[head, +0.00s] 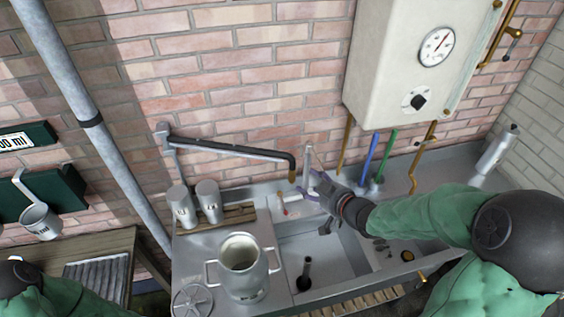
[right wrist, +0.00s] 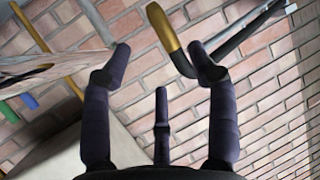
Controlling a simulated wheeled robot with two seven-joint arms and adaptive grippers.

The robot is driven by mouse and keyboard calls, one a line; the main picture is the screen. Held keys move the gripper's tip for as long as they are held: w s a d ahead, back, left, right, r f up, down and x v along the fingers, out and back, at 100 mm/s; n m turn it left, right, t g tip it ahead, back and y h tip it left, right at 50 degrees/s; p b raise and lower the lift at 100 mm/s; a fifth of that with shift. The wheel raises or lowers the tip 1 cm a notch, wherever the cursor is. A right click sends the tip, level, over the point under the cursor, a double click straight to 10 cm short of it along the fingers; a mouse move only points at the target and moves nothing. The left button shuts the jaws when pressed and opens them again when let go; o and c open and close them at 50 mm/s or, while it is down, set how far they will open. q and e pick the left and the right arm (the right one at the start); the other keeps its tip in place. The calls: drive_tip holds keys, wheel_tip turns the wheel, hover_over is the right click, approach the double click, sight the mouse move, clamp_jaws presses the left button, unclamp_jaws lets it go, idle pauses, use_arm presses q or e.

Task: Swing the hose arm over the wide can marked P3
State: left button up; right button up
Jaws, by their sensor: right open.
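The hose arm (head: 230,148) reaches right from the brick wall and ends in a black bend with a brass nozzle (head: 292,177) hanging down over the sink's back edge. A wide grey can (head: 242,285) with two handles stands upright on the drainboard left of the sink; its marking is unreadable. My right gripper (head: 318,187) is open just right of the nozzle. In the right wrist view, the brass nozzle (right wrist: 163,28) and black bend (right wrist: 182,66) show beyond the open gripper (right wrist: 160,62), near its right finger; contact cannot be told. My left gripper is out of view.
Two small cans (head: 209,203) stand on a wooden rack behind the wide can. A handwheel (head: 192,301) is at the front left. Blue (head: 369,160) and green (head: 383,155) handles stand right of my gripper, below the white boiler (head: 395,65). The sink basin (head: 325,256) lies below.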

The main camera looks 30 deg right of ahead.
sight(294, 174)
drive_tip(key=x, duration=1)
drive_tip(key=shift+w+d+b, duration=0.1)
drive_tip(key=shift+w+b, duration=0.05)
drive_tip(key=shift+b, duration=0.2)
clamp_jaws()
